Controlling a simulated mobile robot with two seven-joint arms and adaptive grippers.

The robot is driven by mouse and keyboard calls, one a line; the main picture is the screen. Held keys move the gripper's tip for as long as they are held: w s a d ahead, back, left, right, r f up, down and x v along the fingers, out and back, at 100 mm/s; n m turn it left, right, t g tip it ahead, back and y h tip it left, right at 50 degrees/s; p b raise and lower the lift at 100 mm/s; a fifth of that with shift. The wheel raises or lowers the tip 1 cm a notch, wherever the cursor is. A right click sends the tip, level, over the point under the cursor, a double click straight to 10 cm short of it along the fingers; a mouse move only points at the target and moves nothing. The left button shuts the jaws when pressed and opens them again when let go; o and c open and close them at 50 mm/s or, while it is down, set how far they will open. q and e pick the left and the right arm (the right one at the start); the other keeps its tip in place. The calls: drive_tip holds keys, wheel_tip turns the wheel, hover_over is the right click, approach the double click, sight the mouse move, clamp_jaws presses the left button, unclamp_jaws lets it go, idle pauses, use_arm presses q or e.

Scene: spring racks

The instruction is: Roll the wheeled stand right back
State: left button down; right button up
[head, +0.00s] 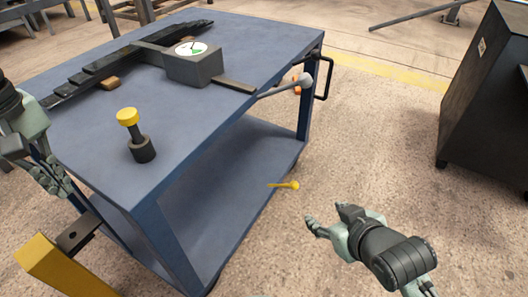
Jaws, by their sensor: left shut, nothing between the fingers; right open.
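The blue table with a lower shelf (215,135) fills the middle of the head view and looks like the wheeled stand. Its wheels are mostly hidden. A black handle (326,78) sticks out at its far right end. My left gripper (62,190) is shut and empty beside the table's left edge. My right gripper (325,219) is open and empty over the floor, right of the table and apart from it.
On the tabletop are a grey box with a dial (195,68), dark flat bars (95,76) and a yellow-capped black post (139,140). A yellow post (60,272) stands at lower left. A dark cabinet (485,100) stands right. Floor between table and cabinet is open.

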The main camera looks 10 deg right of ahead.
wheel_tip(320, 180, down, 4)
drive_tip(key=b, duration=0.3)
drive_tip(key=shift+r, duration=0.1)
idle(0.4)
